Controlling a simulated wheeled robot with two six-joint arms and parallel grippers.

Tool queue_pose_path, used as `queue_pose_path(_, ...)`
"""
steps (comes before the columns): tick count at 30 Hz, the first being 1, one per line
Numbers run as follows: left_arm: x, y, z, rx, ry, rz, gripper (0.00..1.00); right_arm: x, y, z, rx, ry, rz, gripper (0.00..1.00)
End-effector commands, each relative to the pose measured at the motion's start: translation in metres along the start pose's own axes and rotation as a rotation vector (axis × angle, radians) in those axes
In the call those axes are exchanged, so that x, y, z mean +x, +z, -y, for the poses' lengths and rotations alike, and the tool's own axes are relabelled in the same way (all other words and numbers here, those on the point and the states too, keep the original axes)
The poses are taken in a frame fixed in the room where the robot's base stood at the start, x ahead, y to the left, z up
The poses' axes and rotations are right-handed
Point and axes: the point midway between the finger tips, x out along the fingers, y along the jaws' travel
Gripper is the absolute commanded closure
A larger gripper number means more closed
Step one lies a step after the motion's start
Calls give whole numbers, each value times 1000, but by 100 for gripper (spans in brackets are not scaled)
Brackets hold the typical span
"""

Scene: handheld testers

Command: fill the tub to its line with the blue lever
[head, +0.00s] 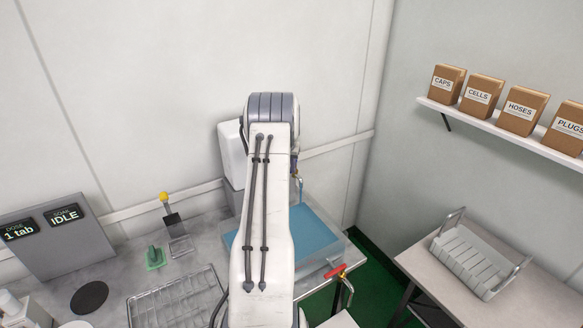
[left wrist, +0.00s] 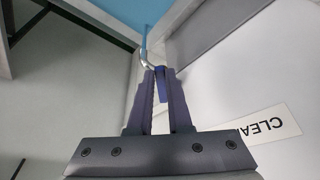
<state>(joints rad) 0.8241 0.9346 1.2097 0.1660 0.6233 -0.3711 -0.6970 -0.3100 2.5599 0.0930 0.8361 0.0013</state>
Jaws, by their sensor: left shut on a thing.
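The tub (head: 338,250) is a clear box at the back of the bench with blue water in it. My left arm hides its left part, and I cannot make out its line. The blue lever (left wrist: 161,88) sits between the fingers of my left gripper (left wrist: 159,76), which is shut on it. In the head view my arm hides most of this gripper. A metal spout (head: 297,174) shows just right of the arm, above the tub. A thin blue stream (left wrist: 143,45) shows at the spout in the left wrist view. My right gripper is out of view.
A red-handled tap (head: 335,271) is at the tub's front. Left are a panel reading "1 tab" and "IDLE" (head: 58,235), a yellow-knobbed lever (head: 164,198), a green piece (head: 154,257) and a clear tray (head: 133,311). A grey rack (head: 470,262) stands right; boxes line a shelf (head: 487,124).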

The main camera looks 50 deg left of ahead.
Motion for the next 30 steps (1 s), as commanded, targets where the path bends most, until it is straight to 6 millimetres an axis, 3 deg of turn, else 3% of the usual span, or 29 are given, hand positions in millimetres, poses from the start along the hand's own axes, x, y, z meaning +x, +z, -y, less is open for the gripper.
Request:
queue_pose_path(1,-1,-1,1,0,-1,-3,75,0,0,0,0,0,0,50)
queue_pose_path(3,-1,-1,0,0,-1,-3,52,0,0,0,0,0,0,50)
queue_pose_path(16,-9,-1,-1,2,0,-3,52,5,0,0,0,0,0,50)
queue_pose_path(30,-92,-1,0,2,-1,-5,52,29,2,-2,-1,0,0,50)
